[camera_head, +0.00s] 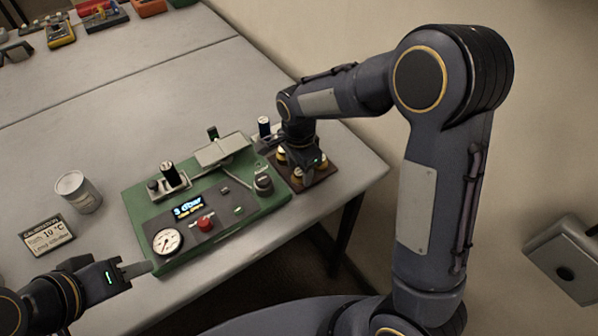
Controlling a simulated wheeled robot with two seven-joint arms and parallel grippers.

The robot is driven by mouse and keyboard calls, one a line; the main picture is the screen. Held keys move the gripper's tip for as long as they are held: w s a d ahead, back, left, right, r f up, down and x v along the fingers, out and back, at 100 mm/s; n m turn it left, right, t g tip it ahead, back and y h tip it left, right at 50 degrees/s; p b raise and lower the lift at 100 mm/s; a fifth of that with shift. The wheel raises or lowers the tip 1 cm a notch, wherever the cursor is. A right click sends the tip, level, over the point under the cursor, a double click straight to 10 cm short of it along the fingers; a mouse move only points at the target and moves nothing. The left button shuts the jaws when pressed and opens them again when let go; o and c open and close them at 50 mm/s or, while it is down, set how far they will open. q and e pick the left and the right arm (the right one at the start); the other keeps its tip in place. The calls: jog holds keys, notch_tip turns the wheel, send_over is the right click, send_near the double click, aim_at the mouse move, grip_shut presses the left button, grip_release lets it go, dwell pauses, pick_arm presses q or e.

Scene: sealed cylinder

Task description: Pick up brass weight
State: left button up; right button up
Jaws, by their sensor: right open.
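Brass weights (297,174) stand on a dark brown base (327,172) near the table's right edge, at the right end of the green panel. My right gripper (303,166) points down over this base, right among the weights, and is open. It hides part of the base and some of the brass, so I cannot tell whether its fingers touch a weight. My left gripper (140,269) is low at the left, beside the panel's front left corner and apart from the weights. I cannot tell whether its fingers are open or shut.
The green panel (240,222) carries a gauge (168,241), a red knob (205,224), a small display and black-capped parts. A metal can (77,191) and a calibration card (47,236) stand left of it. Tools lie at the back left. The middle of the table (130,110) is clear.

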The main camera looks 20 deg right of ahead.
jog(key=shift+f, duration=0.2)
grip_shut()
jog(key=shift+r, duration=0.1)
